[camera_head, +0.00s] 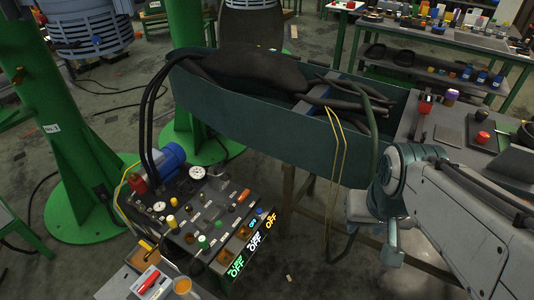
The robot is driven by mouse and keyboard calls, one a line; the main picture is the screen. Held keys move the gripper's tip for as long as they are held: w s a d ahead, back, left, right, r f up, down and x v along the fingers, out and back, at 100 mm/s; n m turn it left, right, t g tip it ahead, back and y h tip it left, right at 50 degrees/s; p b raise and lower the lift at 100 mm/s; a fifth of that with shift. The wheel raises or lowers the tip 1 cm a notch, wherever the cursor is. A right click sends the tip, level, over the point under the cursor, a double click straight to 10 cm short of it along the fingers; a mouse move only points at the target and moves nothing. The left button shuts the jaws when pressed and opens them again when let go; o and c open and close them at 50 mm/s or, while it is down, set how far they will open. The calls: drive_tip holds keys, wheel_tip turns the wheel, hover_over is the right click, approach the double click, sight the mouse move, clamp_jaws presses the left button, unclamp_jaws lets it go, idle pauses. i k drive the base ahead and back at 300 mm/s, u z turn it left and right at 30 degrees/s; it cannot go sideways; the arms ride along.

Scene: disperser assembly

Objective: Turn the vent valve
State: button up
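A dark control panel (222,222) stands at lower centre-left, with small coloured knobs, gauges and lit OFF signs along its front edge. A green knob (203,241), a yellow knob (172,221) and a red-orange handle (243,195) are on it. I cannot tell which part is the vent valve, as the labels are too small to read. My arm reaches in from the right. My gripper (392,248) is at its end, pointing down, well to the right of the panel and apart from it. Its fingers are too unclear to tell if they are open.
A blue motor (163,162) and black hoses stand behind the panel. A long teal trough (270,118) holding dark bags is behind it. Green columns (65,165) stand at the left. A bench with small items is at the right. Open floor lies between panel and arm.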

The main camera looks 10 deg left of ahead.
sight(243, 198)
drive_tip(key=u, duration=0.4)
drive_tip(key=i, duration=1.2)
drive_tip(key=u, duration=0.65)
